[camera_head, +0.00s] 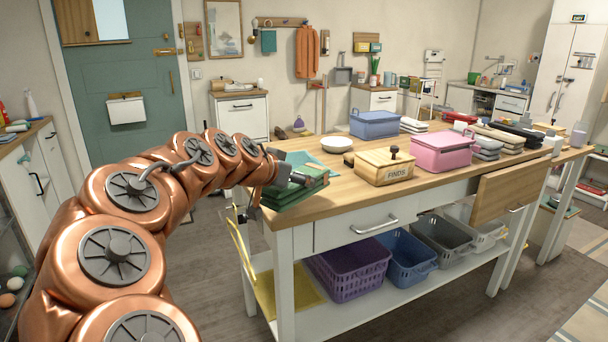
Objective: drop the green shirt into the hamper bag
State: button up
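The green shirt (304,182) is folded and lies on the near left corner of the wooden table (350,199). My copper arm reaches in from the lower left, and my gripper (270,185) is at the shirt's left side. The fingers are small, dark and partly hidden, so I cannot tell whether they are open, shut or touching the shirt. I cannot pick out a hamper bag for certain. A yellow item with a thin frame (240,252) stands at the table's left end, and I cannot tell what it is.
On the table are a white bowl (336,144), a wooden FINDS box (384,166), a pink box (442,152) and a blue box (375,123). Purple (350,270) and blue (407,260) baskets stand on the lower shelf. Floor left of the table (205,262) is clear.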

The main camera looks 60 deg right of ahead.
aim_at(313, 162)
jog(key=w+d, duration=0.1)
jog(key=d, duration=0.3)
jog(key=d+f, duration=0.1)
jog(key=d, duration=0.3)
jog(key=w+d, duration=0.1)
jog(key=d, duration=0.4)
jog(key=shift+w+f, duration=0.15)
jog(key=shift+w, duration=0.15)
jog(key=shift+f, duration=1.7)
jog(key=shift+f, duration=0.1)
jog(key=o, duration=1.3)
jog(key=shift+c, duration=0.2)
jog(key=shift+a, duration=0.1)
jog(key=v, duration=1.2)
jog(key=shift+w, duration=0.1)
